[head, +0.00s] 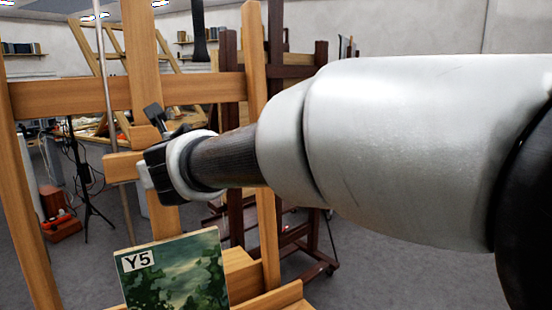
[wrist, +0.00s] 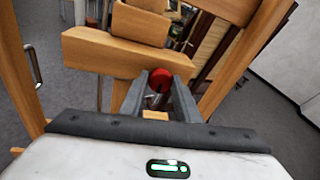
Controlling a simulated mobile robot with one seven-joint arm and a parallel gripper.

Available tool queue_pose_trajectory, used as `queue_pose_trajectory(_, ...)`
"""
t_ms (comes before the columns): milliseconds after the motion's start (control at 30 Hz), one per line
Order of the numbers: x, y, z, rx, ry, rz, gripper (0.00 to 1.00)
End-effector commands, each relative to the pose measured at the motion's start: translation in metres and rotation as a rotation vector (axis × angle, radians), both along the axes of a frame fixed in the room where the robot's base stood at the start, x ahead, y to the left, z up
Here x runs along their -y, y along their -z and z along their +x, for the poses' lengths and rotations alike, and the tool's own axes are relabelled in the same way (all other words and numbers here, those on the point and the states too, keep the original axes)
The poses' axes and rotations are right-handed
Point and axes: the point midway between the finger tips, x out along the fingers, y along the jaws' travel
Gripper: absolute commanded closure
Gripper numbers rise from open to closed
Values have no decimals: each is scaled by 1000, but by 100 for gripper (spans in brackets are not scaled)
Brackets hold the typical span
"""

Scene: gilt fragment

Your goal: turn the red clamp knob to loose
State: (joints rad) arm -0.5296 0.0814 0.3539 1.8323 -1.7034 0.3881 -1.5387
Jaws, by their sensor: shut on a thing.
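The red clamp knob (wrist: 160,77) shows in the wrist view, between the two grey fingers of my gripper (wrist: 159,90). The fingers are shut on it from both sides. A thin metal rod is seen just below the knob between the fingers. In the head view my gripper (head: 150,165) is at the wooden easel (head: 178,90), by its upright and a short crosspiece. The knob is hidden there behind my gripper and arm. I cannot tell the knob's turn angle.
A green painting marked Y5 (head: 180,272) stands on the easel below my gripper. A dark easel (head: 236,150) stands behind to the right. A black tripod stand (head: 85,190) is at the left. Wooden bars of the easel surround my gripper closely.

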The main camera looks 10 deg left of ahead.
Motion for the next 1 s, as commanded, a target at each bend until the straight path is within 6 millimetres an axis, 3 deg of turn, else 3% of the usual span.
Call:
queue_pose_trajectory(300, 1, -3, 1, 6, 2, -1, 93)
queue_pose_trajectory(333, 1, -3, 1, 6, 2, -1, 69)
queue_pose_trajectory(433, 1, -2, 1, 4, 2, -1, 53)
queue_pose_trajectory(1000, 1, -4, -1, 1, 2, -1, 53)
